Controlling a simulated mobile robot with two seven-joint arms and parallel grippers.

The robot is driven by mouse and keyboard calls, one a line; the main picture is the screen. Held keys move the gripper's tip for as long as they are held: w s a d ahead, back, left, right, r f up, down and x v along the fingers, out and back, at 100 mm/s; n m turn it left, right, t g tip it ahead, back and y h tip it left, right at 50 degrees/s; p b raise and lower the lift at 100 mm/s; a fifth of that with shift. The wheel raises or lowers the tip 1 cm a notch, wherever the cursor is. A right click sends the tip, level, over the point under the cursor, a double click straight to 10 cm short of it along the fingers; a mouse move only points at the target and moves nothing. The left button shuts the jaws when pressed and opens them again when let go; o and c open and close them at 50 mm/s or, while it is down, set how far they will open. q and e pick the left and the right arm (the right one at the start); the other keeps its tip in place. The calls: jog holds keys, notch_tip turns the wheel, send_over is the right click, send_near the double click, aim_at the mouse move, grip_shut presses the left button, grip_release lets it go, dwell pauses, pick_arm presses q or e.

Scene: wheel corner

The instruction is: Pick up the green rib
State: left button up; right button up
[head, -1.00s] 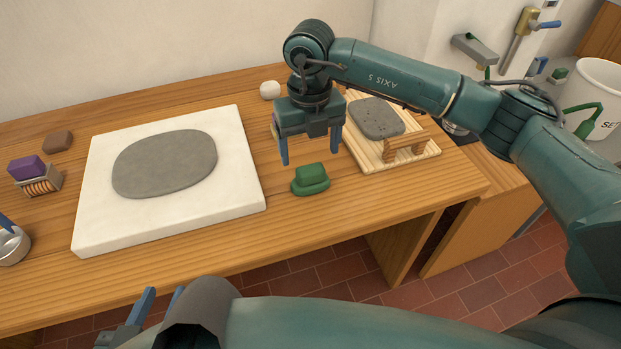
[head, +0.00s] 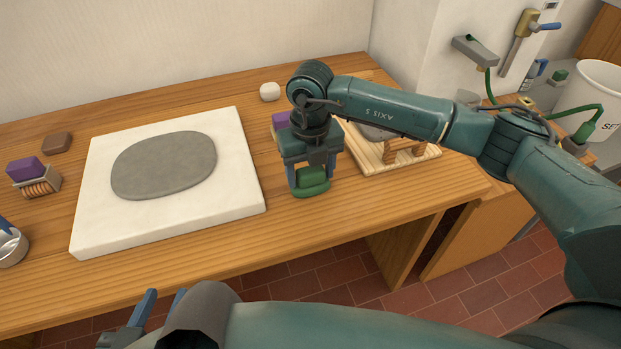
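The green rib (head: 312,187) is a dark green block with a wider rounded base, on the wooden table between the white slab and the wooden board. My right gripper (head: 312,178) points down over it, with one blue finger on each side of its upper part. The fingers look spread; I cannot tell whether they touch the rib. The gripper body hides the rib's top. My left gripper (head: 160,302) is at the lower left, in front of the table edge, with its blue fingers apart and nothing seen between them.
A white slab (head: 90,225) with grey clay (head: 165,165) lies left of the rib. A wooden board (head: 368,165) with a brown stand is at right. A purple block (head: 281,119) stands behind my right gripper. A white ball (head: 270,91) is at the back.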

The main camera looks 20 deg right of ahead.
aim_at(311, 170)
jog(key=c, duration=0.7)
notch_tip(311, 170, up, 10)
jog(key=shift+r+p, duration=0.1)
jog(key=shift+p, duration=0.4)
jog(key=o, duration=0.5)
jog(key=c, duration=0.4)
